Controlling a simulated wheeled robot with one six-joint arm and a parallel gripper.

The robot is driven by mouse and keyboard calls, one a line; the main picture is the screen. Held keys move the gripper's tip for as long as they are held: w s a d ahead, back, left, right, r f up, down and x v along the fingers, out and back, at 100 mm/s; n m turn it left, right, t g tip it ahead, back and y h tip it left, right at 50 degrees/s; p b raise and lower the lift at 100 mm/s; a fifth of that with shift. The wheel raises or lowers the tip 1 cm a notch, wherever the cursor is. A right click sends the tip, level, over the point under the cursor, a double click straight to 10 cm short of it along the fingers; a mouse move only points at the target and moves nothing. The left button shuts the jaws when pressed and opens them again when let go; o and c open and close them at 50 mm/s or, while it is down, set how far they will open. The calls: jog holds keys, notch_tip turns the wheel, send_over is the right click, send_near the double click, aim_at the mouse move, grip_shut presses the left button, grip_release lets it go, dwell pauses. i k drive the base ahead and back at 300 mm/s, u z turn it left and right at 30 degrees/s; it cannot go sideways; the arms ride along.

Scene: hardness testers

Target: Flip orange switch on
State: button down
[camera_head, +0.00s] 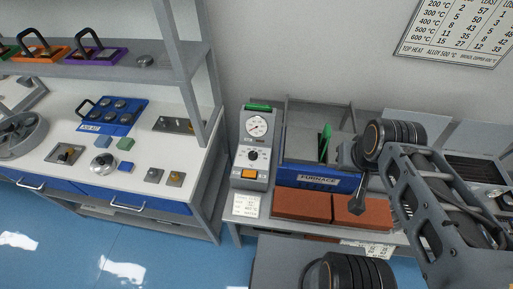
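The orange switch (249,174) is on the lower front of a grey control box (262,146), below a round dial gauge and a black knob. A green strip lies on top of the box. The box stands at the left end of a grey bench, beside the furnace. I cannot tell from the picture which position the switch is in. My arm comes in from the right, and my gripper (354,192) appears as a dark shape in front of the furnace, right of the switch and apart from it. Its fingers are too small and dark to tell open from shut.
The blue furnace (305,181) with a green handle (325,143) stands right of the control box. Orange-brown bricks (301,204) lie in front of it. A label card (246,205) is below the switch. A white workbench (62,139) with blocks and plates is at left.

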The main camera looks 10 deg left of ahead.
aim_at(247, 173)
jog(key=k, duration=0.5)
jog(key=u, duration=1.6)
jog(key=i, duration=0.4)
jog(key=z, duration=0.15)
